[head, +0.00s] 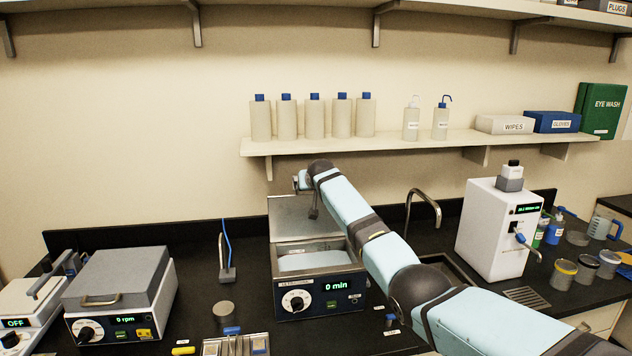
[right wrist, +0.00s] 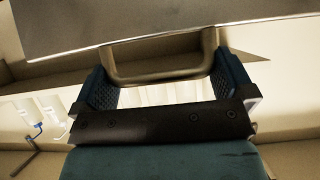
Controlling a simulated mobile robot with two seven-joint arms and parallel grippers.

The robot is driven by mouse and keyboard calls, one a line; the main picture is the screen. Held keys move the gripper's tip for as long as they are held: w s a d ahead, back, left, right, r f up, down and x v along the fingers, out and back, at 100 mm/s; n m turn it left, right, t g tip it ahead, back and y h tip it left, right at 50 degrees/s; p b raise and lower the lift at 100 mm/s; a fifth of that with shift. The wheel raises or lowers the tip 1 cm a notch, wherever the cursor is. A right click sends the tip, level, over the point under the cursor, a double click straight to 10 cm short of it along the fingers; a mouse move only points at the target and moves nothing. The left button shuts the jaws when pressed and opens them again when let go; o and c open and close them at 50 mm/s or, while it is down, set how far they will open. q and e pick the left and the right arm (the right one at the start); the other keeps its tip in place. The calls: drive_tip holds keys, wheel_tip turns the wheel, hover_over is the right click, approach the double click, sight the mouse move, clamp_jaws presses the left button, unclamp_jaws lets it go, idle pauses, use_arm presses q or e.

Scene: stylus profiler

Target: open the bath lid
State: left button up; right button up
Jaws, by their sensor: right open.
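The ultrasonic bath (head: 318,299) stands mid-counter with a "0 min" display and a dial. Its grey lid (head: 287,216) is raised steeply at the back, and the basin below is uncovered. My right gripper (head: 303,182) is at the lid's upper edge, partly hidden by my arm. In the right wrist view, the lid (right wrist: 150,30) is a flat panel across the top, with a metal bar handle (right wrist: 160,79). The open right gripper (right wrist: 168,88) has a blue padded finger on each side of the handle. My left gripper is not in view.
A wall shelf (head: 400,142) with several bottles is above and behind the lid. A spin unit (head: 118,290) stands left, and a white dispenser (head: 492,235) stands right. A faucet (head: 425,205) rises behind my right arm.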

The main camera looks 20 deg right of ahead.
drive_tip(key=b+v, duration=0.2)
drive_tip(key=v, duration=1.1)
drive_tip(key=shift+f, duration=0.15)
drive_tip(key=s+a+f+n+y, duration=0.1)
drive_tip(key=s+a+f, duration=0.3)
drive_tip(key=f, duration=0.7)
drive_tip(key=s+a+f+n+y, duration=0.1)
drive_tip(key=s+a+f+n, duration=0.1)
drive_tip(key=s+f, duration=0.7)
drive_tip(key=s+a+f+n+y, duration=0.1)
drive_tip(key=s+a+f, duration=0.15)
drive_tip(key=f, duration=1.05)
drive_tip(key=s+a+f+n+y, duration=0.1)
drive_tip(key=s+a+f, duration=0.1)
drive_tip(key=s+f, duration=0.55)
drive_tip(key=s+a+f+y, duration=0.1)
drive_tip(key=s+a+f, duration=0.25)
drive_tip(key=s, duration=0.75)
drive_tip(key=s+a+f, duration=0.1)
drive_tip(key=s, duration=0.8)
drive_tip(key=s+a+f+y, duration=0.1)
drive_tip(key=s+a+f, duration=0.1)
drive_tip(key=s, duration=0.8)
drive_tip(key=shift+f+n+g, duration=0.2)
drive_tip(key=shift+n+g, duration=0.1)
drive_tip(key=shift+g, duration=0.1)
